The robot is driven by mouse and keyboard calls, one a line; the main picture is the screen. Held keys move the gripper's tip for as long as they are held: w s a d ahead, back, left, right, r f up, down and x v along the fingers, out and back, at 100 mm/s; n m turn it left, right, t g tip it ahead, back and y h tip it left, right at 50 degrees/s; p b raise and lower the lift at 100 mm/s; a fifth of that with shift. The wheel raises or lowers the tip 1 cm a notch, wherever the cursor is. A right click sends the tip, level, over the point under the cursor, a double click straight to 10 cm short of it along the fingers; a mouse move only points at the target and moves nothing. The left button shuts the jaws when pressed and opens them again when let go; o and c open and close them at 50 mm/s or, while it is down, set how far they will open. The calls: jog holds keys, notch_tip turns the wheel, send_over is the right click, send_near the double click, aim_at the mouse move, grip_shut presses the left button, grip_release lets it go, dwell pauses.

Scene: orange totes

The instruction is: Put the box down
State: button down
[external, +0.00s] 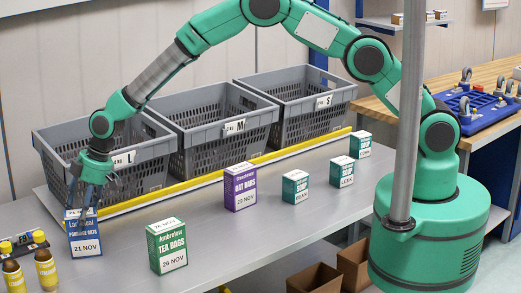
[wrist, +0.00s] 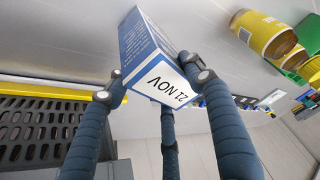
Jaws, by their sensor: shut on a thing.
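The blue and white box (external: 84,243), marked 21 NOV, is at the left end of the grey table. My gripper (external: 88,203) is above it, pointing down, with its fingers around the box's upper part. In the wrist view the box (wrist: 146,50) sits between the dark blue fingers of my gripper (wrist: 158,88). The gripper is shut on the box. The box looks upright in the external view; I cannot tell whether its base touches the table.
Grey totes marked L (external: 150,172), M (external: 190,150) and S (external: 318,115) stand behind a yellow strip (external: 205,181). A green tea box (external: 167,246), a purple box (external: 240,187) and several soup boxes (external: 295,187) stand rightward. Yellow-labelled bottles (external: 46,270) are close by at the front left.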

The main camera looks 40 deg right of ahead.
jog(key=c, duration=0.7)
grip_release()
jog(key=shift+f, duration=0.1)
jog(key=shift+c, duration=0.2)
jog(key=shift+r, duration=0.2)
jog(key=shift+r, duration=0.25)
jog(key=v, duration=1.1)
jog(key=shift+s+d+r, duration=0.1)
jog(key=shift+d+r, duration=0.05)
jog(key=shift+d, duration=0.1)
